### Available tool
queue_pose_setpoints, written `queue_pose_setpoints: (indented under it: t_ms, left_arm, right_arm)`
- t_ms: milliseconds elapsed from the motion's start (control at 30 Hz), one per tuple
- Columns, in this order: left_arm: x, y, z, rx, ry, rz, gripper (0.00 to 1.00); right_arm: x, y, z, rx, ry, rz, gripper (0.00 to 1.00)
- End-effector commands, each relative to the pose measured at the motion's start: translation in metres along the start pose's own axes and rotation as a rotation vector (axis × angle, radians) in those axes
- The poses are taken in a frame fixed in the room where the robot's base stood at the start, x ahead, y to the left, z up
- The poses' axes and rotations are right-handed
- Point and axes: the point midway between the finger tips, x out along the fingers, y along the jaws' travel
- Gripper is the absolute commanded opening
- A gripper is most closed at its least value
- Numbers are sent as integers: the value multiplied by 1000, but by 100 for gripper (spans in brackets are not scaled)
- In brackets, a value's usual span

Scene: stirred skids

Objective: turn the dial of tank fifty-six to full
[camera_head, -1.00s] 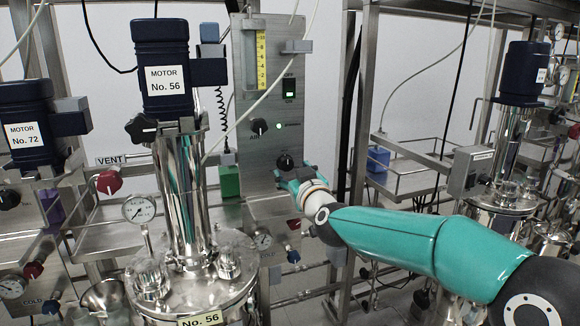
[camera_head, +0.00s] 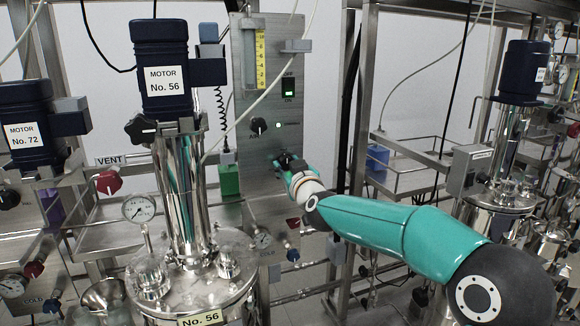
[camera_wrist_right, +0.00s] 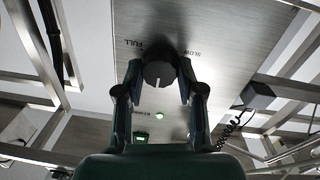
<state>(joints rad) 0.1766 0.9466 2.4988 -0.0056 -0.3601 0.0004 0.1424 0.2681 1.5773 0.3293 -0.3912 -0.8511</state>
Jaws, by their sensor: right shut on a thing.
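The steel control panel (camera_head: 262,95) stands right of the tank labelled No. 56 (camera_head: 198,262) and its blue motor (camera_head: 167,80). My right gripper (camera_head: 289,162) is at the lower black dial on this panel and largely hides it in the head view. In the right wrist view the dial (camera_wrist_right: 159,73) sits between the two fingers of my right gripper (camera_wrist_right: 160,82), which are shut on its sides. FULL and SLOW are printed beside the dial there. The dial's pale pointer mark faces the bottom of that picture, away from both words. My left gripper is out of view.
A second black dial (camera_head: 257,126), a lit green indicator (camera_head: 278,125) and a switch (camera_head: 289,87) are above on the panel. A green box (camera_head: 229,180) is to its left. Pipes and valves lie below. A thin cable crosses the panel's upper part.

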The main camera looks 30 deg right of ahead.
Motion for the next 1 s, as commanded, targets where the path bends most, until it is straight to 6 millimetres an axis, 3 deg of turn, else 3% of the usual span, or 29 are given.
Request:
queue_pose_setpoints:
  t_ms: [33, 467, 1000]
  left_arm:
    - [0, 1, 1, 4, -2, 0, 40]
    - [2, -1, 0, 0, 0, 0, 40]
    - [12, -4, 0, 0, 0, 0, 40]
  right_arm:
    - [1, 10, 2, -2, -2, 6, 3]
    - [0, 0, 0, 66, -3, 0, 3]
    - [0, 2, 1, 492, -24, -3, 3]
